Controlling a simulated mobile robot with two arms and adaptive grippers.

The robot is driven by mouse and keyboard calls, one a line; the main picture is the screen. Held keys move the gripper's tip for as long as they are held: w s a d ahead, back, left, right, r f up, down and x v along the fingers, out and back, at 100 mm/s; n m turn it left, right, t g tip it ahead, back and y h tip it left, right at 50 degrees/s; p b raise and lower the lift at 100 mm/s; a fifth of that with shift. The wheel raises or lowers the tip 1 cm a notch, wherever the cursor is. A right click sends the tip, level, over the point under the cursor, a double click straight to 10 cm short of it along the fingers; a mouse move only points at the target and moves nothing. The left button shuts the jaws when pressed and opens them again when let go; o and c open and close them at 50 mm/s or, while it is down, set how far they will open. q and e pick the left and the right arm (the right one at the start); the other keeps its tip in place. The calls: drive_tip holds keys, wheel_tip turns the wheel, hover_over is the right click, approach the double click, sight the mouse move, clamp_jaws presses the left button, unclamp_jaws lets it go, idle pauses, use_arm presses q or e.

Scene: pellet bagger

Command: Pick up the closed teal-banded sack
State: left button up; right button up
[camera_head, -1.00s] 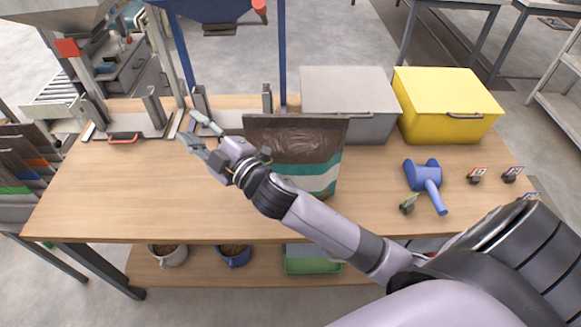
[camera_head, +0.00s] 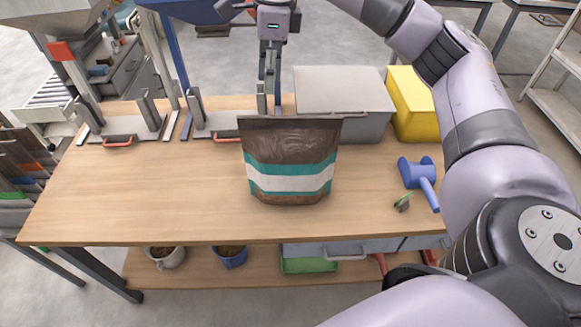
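The closed brown sack with a teal and white band (camera_head: 290,160) stands upright on the wooden table (camera_head: 130,185), near its middle. Its flat top edge faces up and its front is unobstructed. My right gripper (camera_head: 269,108) points down just over the left half of that top edge, with its fingers seen nearly edge-on. The fingertips end at the edge in the picture; I cannot tell whether they touch it or are spread. My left gripper is not in view.
A grey lidded box (camera_head: 345,90) stands behind the sack to the right, beside a yellow box (camera_head: 410,110). A blue scoop-like tool (camera_head: 418,172) lies at right. Metal bag holders (camera_head: 215,122) line the back edge. The table's left half is clear.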

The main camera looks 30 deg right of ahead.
drive_tip(key=d+r+h, duration=0.1)
drive_tip(key=d, duration=0.3)
approach(290, 126)
drive_tip(key=f, duration=0.2)
drive_tip(key=f+p, duration=0.1)
drive_tip(key=f, duration=0.1)
drive_tip(key=w+f+p, duration=0.1)
drive_tip(key=f, duration=0.1)
drive_tip(key=shift+a+f, duration=0.1)
drive_tip(key=f+p, duration=0.1)
drive_tip(key=f, duration=0.2)
drive_tip(key=f+p, duration=0.1)
drive_tip(key=shift+s+d+f+p, duration=0.2)
drive_tip(key=shift+s+f+p, duration=0.05)
drive_tip(key=shift+f+p, duration=0.15)
drive_tip(key=shift+w+f, duration=0.1)
drive_tip(key=shift+f, duration=0.2)
drive_tip(key=shift+c, duration=0.5)
clamp_jaws()
